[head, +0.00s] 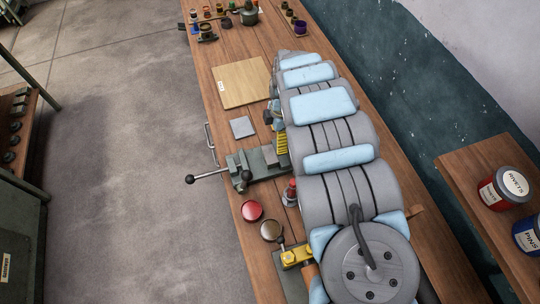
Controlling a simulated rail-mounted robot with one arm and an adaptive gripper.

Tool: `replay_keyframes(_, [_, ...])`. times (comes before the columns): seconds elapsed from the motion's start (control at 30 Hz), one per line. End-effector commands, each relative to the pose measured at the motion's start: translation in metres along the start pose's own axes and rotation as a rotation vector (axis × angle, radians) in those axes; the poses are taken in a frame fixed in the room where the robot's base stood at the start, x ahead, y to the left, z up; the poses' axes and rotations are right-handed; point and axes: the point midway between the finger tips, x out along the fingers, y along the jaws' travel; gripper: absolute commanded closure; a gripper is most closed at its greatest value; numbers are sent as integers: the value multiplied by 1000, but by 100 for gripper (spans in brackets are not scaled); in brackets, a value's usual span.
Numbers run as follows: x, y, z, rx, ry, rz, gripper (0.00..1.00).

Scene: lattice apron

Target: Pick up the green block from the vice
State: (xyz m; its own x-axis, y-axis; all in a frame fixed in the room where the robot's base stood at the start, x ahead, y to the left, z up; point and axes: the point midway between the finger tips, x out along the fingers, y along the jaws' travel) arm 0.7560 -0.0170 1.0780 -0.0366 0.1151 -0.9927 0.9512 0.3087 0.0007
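The grey-green vice (247,166) is on the wooden bench, left of my arm, with its handle bar sticking out to the left over the bench edge. A small grey block-like part (269,155) shows at its right end, close to my arm. I cannot make out a green block; my arm covers the area right of the vice. My arm runs up the bench from the lower right, and I cannot make out my gripper or its fingers.
A light wooden board (241,84) and a grey plate (242,127) lie beyond the vice. A yellow ribbed part (282,143) sits beside my arm. Red (252,211) and dark (271,231) round items are nearer. Labelled tins (504,188) stand on the right shelf.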

Motion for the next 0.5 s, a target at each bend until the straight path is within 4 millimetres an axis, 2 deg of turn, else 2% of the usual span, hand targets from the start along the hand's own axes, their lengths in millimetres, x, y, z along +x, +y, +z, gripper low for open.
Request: replay_keyframes(0.5, [57,0,-2,0,3,-2,0])
